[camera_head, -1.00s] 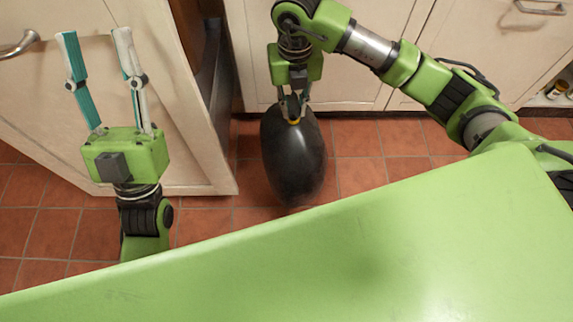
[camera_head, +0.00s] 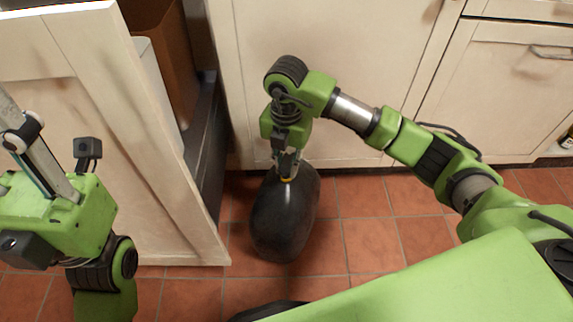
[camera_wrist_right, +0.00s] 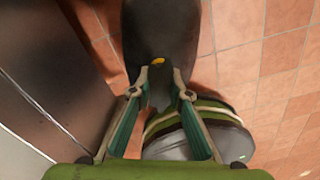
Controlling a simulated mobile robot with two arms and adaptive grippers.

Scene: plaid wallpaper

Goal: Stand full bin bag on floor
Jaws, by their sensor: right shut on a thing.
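The full bin bag is a smooth black, egg-shaped bundle (camera_head: 284,222) with a yellow tie at its neck. It hangs or stands upright just above or on the tiled floor; I cannot tell if its base touches. My right gripper (camera_head: 287,168) points down and is shut on the bag's neck. In the right wrist view the fingers (camera_wrist_right: 161,92) pinch the dark neck below the yellow tie, and the bag's body (camera_wrist_right: 160,30) extends away. My left gripper (camera_head: 40,150) is at the left edge, with its fingers partly cut off and no bag near it.
An open cream cabinet door (camera_head: 110,130) stands left of the bag, beside a dark pull-out drawer (camera_head: 205,150) with a brown bin (camera_head: 168,60). Closed cream cabinets (camera_head: 330,80) stand behind. Red tiled floor (camera_head: 375,245) is free to the bag's right.

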